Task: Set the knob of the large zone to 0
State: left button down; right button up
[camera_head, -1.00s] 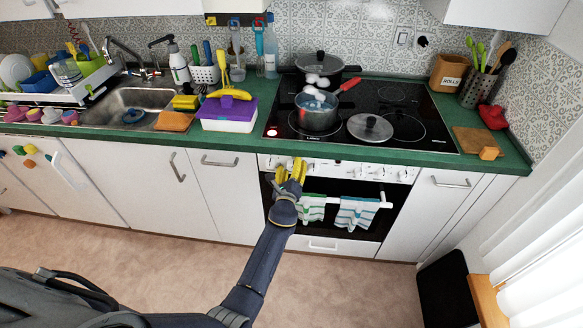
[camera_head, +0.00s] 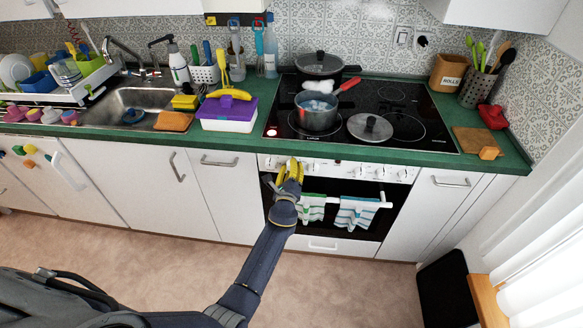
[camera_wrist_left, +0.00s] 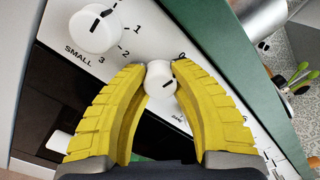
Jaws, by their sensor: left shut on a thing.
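The oven's white control panel (camera_head: 345,170) runs below the hob front edge with several white knobs. My left gripper (camera_head: 289,168) is at the panel's left part. In the left wrist view its yellow fingers (camera_wrist_left: 160,88) are shut on a white knob (camera_wrist_left: 160,76). A short dark mark shows on this knob's face, and a 0 is printed just beyond it. Its zone label is too small or hidden to read. A bigger-looking knob (camera_wrist_left: 93,30), marked SMALL with 1, 2 and 3 beside it, is to the left, apart from the fingers. My right gripper is not in view.
A steaming pot (camera_head: 317,115) and a lidded pan (camera_head: 320,65) stand on the black hob (camera_head: 385,108). A loose lid (camera_head: 370,127) lies beside the pot. Striped towels (camera_head: 356,212) hang on the oven rail below the panel. Floor in front is clear.

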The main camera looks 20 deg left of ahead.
pick_arm(q)
jog(key=shift+a+r+n, duration=0.1)
jog(key=shift+n, duration=0.7)
jog(key=c, duration=1)
grip_release()
jog(key=shift+o, duration=0.2)
jog(key=shift+m, duration=0.3)
